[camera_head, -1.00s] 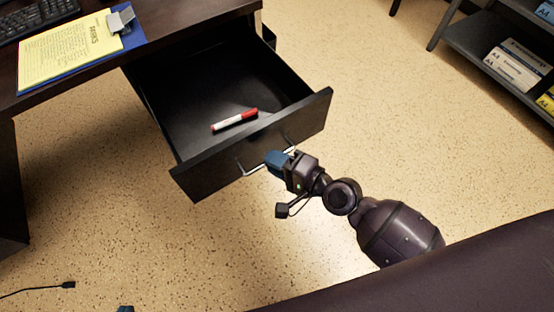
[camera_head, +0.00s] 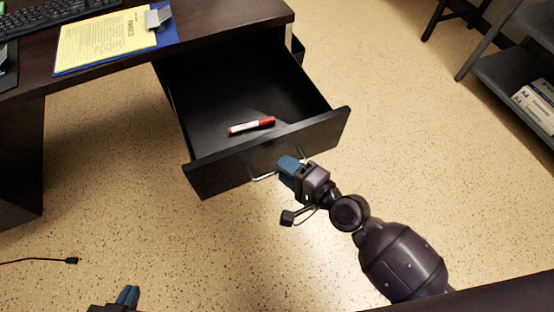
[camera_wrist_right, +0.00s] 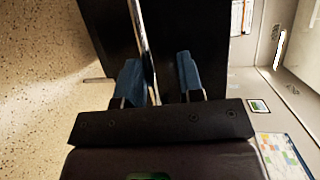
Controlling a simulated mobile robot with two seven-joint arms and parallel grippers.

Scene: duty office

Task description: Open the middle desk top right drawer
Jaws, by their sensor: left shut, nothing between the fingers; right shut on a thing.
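The dark desk drawer (camera_head: 205,88) stands pulled well out below the desk top, in the head view. A red and white marker (camera_head: 252,126) lies inside it near the front. My right gripper (camera_head: 287,165) is shut on the drawer's metal handle (camera_head: 264,176), on the outside of the drawer front. In the right wrist view the handle (camera_wrist_right: 143,40) runs between the two blue fingers (camera_wrist_right: 160,80). My left gripper (camera_head: 128,296) shows at the bottom left edge, shut and empty, away from the desk.
The dark desk (camera_head: 215,27) bears a blue clipboard with yellow paper (camera_head: 100,40) and a keyboard (camera_head: 50,14). A dark shelf (camera_head: 510,75) with paper packs stands at the right. A black cable (camera_head: 40,261) lies on the floor at left. The floor in front of the drawer is clear.

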